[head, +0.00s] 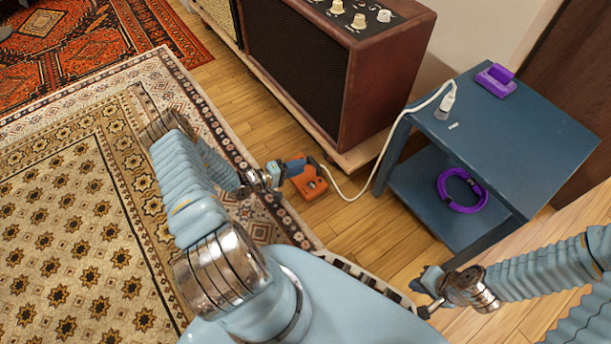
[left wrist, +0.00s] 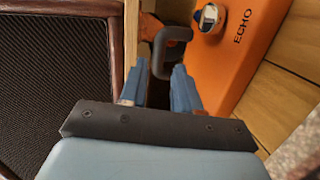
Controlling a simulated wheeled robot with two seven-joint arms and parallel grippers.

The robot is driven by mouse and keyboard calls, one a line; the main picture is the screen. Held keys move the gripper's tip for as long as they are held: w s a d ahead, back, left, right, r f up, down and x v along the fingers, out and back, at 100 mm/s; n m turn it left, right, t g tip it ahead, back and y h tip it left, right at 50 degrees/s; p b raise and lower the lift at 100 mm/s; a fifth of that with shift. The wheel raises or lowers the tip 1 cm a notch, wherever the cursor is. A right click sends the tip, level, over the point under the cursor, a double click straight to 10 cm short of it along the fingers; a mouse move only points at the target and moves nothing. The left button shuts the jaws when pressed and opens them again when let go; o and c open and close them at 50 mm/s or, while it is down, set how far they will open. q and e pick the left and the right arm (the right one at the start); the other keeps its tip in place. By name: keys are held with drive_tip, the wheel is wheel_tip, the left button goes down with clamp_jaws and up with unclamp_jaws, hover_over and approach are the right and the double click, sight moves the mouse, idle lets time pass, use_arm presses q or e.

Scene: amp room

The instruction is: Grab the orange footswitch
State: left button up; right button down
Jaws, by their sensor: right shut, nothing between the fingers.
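The orange footswitch (head: 312,184) lies on the wood floor in front of the amp, partly covered by my left gripper in the head view. In the left wrist view the footswitch (left wrist: 238,45) fills the upper right, with a round metal button and the word ECHO. A dark angled plug (left wrist: 180,36) sits at its left edge. My left gripper (head: 296,168) is at the footswitch; its fingers (left wrist: 161,75) are apart, with a gap between the tips just short of the plug. My right gripper (head: 428,300) is shut and empty, low at the right.
A brown amp (head: 375,75) stands on a wooden base behind the footswitch. A blue side table (head: 510,140) at right holds a purple object (head: 496,80) and a purple coiled cable (head: 462,208). A white cable (head: 385,140) runs to the footswitch. Patterned rugs (head: 70,190) cover the left.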

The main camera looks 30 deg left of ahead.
use_arm(q)
drive_tip(key=b+x, duration=0.1)
drive_tip(key=x, duration=0.7)
drive_tip(key=shift+w+d+b, duration=0.15)
drive_tip(key=shift+d+b, duration=0.05)
drive_tip(key=shift+b, duration=0.1)
drive_tip(key=shift+c, duration=0.4)
clamp_jaws()
idle(0.6)
